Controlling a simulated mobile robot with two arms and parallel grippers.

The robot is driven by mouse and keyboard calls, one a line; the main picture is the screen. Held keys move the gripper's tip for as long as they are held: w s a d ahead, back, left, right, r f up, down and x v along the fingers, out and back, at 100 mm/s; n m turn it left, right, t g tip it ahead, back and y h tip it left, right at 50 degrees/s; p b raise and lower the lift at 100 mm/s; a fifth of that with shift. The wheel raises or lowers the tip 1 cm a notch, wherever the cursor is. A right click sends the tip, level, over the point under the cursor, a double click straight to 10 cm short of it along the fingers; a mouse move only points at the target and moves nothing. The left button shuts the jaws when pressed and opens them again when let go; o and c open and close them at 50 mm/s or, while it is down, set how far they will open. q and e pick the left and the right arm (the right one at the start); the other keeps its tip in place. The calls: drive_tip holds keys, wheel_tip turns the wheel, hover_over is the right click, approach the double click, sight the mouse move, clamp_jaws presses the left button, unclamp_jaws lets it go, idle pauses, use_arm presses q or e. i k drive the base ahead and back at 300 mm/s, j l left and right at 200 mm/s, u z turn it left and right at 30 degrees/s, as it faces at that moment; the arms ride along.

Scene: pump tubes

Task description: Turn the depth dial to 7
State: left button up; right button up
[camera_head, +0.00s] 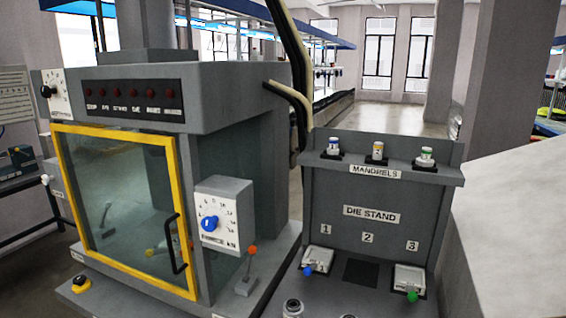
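A dial with a blue knob (210,223) sits on a white-faced grey box (222,195) on the right side of the machine. I cannot tell which one is the depth dial or what number either points to. Neither of my grippers is in view.
A yellow-framed glass door (127,129) with a black handle (174,245) covers the machine front. A lever with an orange knob (252,250) stands below the blue-knob dial. The die stand (385,195) is at right, with several mandrels on its shelf. A pale surface (515,230) lies far right.

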sight(46, 92)
drive_tip(key=u, duration=1.25)
